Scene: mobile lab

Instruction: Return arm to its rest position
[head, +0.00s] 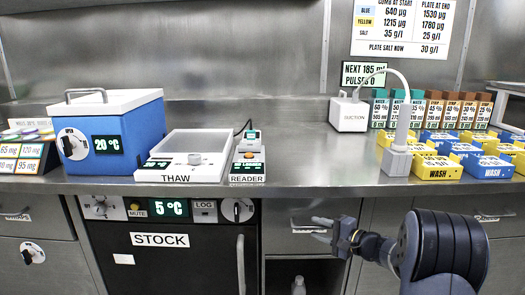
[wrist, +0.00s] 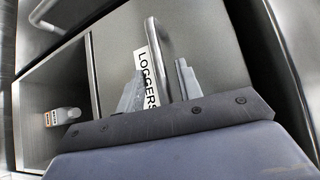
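My gripper (head: 319,229) is in front of the cabinets below the bench, with the forearm reaching in from the lower right. Its two fingers point left and stand apart with nothing held between them. In the wrist view my gripper (wrist: 158,84) is open. A curved metal handle (wrist: 165,45) and a white LOGGERS label (wrist: 148,62) show between and beyond its fingertips. I cannot tell how far the handle is from the fingers.
The steel bench (head: 295,165) is just above my gripper. A dark STOCK door (head: 170,265) with a vertical handle (head: 240,262) is to the left. An open cubby (head: 280,274) below holds a small bottle (head: 298,286). Yellow and blue WASH blocks (head: 437,168) stand at the right.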

